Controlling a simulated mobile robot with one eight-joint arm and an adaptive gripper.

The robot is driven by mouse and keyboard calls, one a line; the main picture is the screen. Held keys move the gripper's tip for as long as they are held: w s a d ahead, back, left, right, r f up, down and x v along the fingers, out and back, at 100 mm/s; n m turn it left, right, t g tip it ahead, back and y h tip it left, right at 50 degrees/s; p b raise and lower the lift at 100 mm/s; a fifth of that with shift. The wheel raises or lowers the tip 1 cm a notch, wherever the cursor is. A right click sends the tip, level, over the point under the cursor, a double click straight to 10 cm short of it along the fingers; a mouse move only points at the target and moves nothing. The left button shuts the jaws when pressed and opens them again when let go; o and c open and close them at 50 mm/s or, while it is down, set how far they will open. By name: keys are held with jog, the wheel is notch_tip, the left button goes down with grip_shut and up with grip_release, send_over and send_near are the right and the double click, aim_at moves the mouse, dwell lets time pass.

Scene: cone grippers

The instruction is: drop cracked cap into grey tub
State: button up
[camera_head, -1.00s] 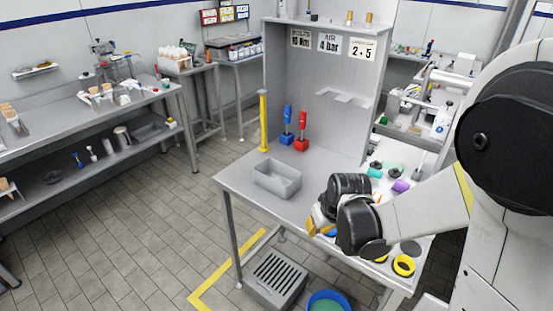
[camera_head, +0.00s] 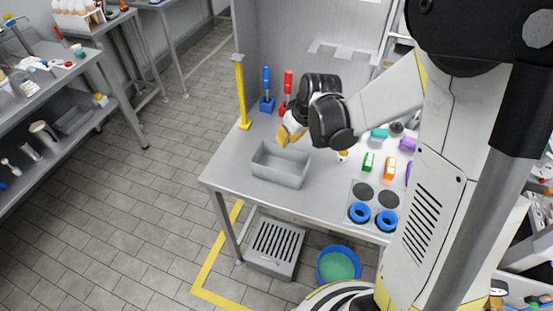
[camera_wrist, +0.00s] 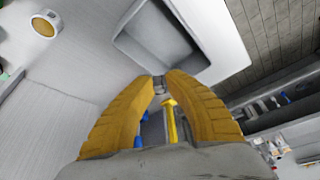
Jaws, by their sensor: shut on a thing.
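The grey tub (camera_head: 278,178) stands empty on the left part of the workbench in the head view. It also shows at the top of the wrist view (camera_wrist: 150,52). My gripper (camera_head: 284,138) is above the bench, at the tub's back edge. In the wrist view, my gripper's yellow fingers (camera_wrist: 159,84) are closed on a small grey piece, likely the cracked cap (camera_wrist: 159,87), just beside the tub rim. Most of the piece is hidden by the fingertips, and I cannot make out a crack.
A yellow post (camera_head: 241,95), a blue tool (camera_head: 266,90) and a red tool (camera_head: 288,82) stand behind the tub. Two blue rings (camera_head: 359,212) and several coloured parts lie at the bench's right. A blue bin (camera_head: 339,265) is on the floor.

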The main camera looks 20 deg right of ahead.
notch_tip(320, 180, down, 6)
jog(key=b, duration=0.4)
jog(key=shift+s+d+r, duration=0.1)
jog(key=shift+s+r, duration=0.05)
jog(key=o, duration=0.8)
jog(key=v, duration=1.2)
